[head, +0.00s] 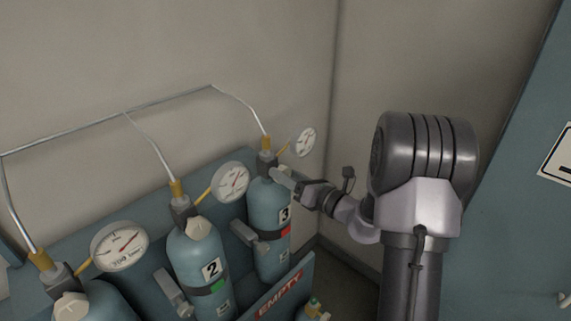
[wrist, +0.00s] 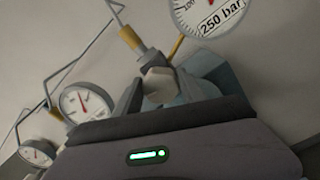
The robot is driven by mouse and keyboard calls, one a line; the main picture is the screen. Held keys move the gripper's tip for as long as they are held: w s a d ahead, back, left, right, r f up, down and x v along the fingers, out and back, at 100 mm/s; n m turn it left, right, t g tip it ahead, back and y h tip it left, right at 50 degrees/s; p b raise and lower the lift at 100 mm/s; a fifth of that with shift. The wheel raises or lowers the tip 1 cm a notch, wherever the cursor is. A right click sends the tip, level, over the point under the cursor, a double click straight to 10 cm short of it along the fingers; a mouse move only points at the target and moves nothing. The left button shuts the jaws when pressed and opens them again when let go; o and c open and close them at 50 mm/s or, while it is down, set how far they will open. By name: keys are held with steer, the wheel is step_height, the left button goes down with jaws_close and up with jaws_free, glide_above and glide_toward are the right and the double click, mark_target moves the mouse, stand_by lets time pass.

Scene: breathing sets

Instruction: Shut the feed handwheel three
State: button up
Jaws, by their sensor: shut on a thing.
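Cylinder 3 (head: 267,212) is a blue bottle marked "3" with a red tag, standing at the right end of the row in the head view. Its feed handwheel (wrist: 158,84) is a pale faceted knob at the valve, seen in the wrist view between my two fingers. My gripper (head: 289,182) reaches in from the right at the top of cylinder 3 and is shut on this handwheel. In the head view the fingers hide much of the knob. Gauge three (head: 305,142) stands just behind it; a gauge marked 250 bar (wrist: 208,14) shows close in the wrist view.
Cylinder 2 (head: 195,252) with a green tag and its gauge (head: 231,182) stand left of cylinder 3. Another gauge (head: 119,247) is at lower left. Thin pipes (head: 70,137) run along the wall. A red "EMPTY" sign (head: 279,293) is in front. A blue cabinet (head: 515,215) stands at right.

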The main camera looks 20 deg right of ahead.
steer(key=m+p, duration=0.4)
steer(key=p, duration=0.1)
steer(key=shift+r+m, duration=0.15)
steer(key=shift+m, duration=0.25)
steer(key=m+p, duration=0.3)
steer(key=p, duration=0.1)
steer(key=shift+d+m, duration=0.1)
steer(key=shift+m, duration=0.2)
steer(key=m+p, duration=0.3)
steer(key=shift+f+m+p, duration=0.2)
steer(key=shift+m+p, duration=0.45)
steer(key=shift+m, duration=0.4)
steer(key=shift+f+m+p, duration=0.15)
steer(key=shift+m+p, duration=0.5)
steer(key=shift+m, duration=0.4)
steer(key=shift+f, duration=0.1)
steer(key=o, duration=1.4)
steer(key=shift+c, duration=0.2)
